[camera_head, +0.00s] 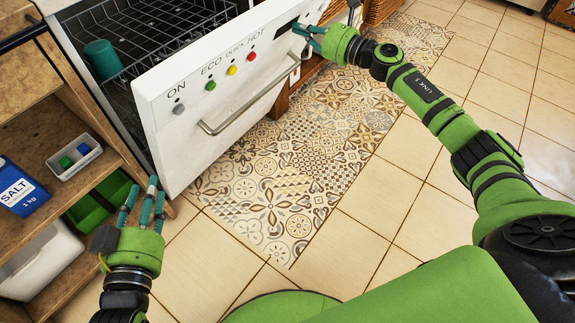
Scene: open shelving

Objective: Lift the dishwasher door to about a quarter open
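The white dishwasher door (225,85) stands tilted partly open, with buttons marked ON, ECO, QUICK and HOT. Its long bar handle (250,103) runs across the front face. Behind the door, the rack (150,25) holds a teal cup (102,59). My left gripper (141,195) is open and empty, below the door's near left corner, close to the shelving. My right gripper (303,34) is at the far right end of the door, above the handle's far end; its fingers look apart. I cannot tell whether they touch the door.
Wooden shelving (104,144) at left holds a blue salt box (20,187), a small tray (75,156) with blue and green pieces, a green container (98,205) and a white bin (45,262). A patterned mat (300,165) lies on the clear tiled floor before the door.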

